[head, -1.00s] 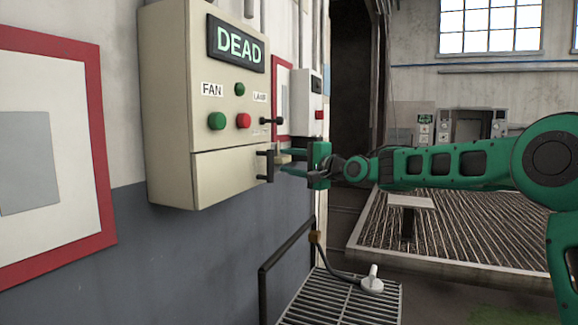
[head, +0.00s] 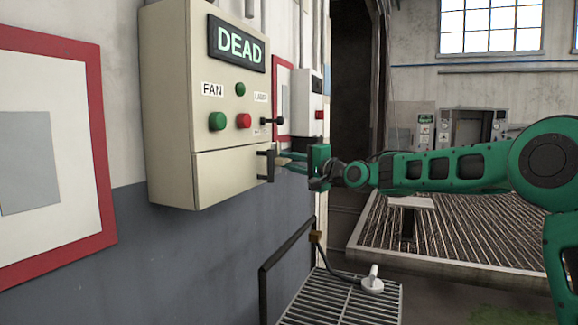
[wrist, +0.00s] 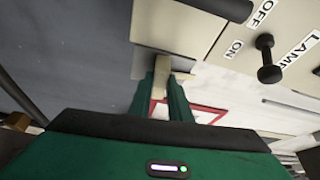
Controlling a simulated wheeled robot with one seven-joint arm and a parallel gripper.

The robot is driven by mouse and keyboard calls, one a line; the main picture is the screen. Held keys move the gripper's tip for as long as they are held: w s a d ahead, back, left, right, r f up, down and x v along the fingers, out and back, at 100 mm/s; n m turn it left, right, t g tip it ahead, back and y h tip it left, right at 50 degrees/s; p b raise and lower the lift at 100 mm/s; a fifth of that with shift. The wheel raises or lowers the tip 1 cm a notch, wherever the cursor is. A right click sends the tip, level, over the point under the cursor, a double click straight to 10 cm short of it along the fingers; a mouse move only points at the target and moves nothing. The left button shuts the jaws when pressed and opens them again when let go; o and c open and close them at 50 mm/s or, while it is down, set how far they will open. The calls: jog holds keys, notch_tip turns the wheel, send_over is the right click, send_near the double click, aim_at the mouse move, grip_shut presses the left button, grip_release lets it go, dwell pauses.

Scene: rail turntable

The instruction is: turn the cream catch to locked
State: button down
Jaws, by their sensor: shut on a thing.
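The cream catch (wrist: 162,72) is a small pale bar at the edge of the cream panel box (head: 165,100). In the wrist view it sits between the two green fingers of my gripper (wrist: 164,92), which are shut on it. In the head view my gripper (head: 289,161) reaches the box's lower right edge from the right. There the catch (head: 283,161) shows only as a small tan piece at the fingertips. Its exact angle and any locked marking are hard to make out.
A black handle (head: 265,166) is just left of my fingertips. A black lamp switch (head: 272,121) juts out above them and shows close by in the wrist view (wrist: 268,58). Green and red buttons and a DEAD sign (head: 238,44) are higher up. A railing (head: 287,246) stands below.

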jog(key=shift+w+d+f+n+g+y, duration=0.2)
jog(key=shift+n+g+y, duration=0.8)
jog(key=shift+n, duration=2.45)
jog(key=shift+w+a+f+n+g+y, duration=0.15)
jog(key=shift+f+n+g+y, duration=0.25)
jog(key=shift+n+y, duration=2)
jog(key=shift+w+d+f+n+g+y, duration=0.25)
jog(key=shift+n+g, duration=0.55)
jog(key=shift+n, duration=3.65)
jog(key=shift+r+n, duration=0.1)
jog(key=shift+n, duration=0.2)
jog(key=c, duration=1.7)
grip_release()
jog(key=shift+o, duration=0.3)
jog(key=shift+r, duration=0.1)
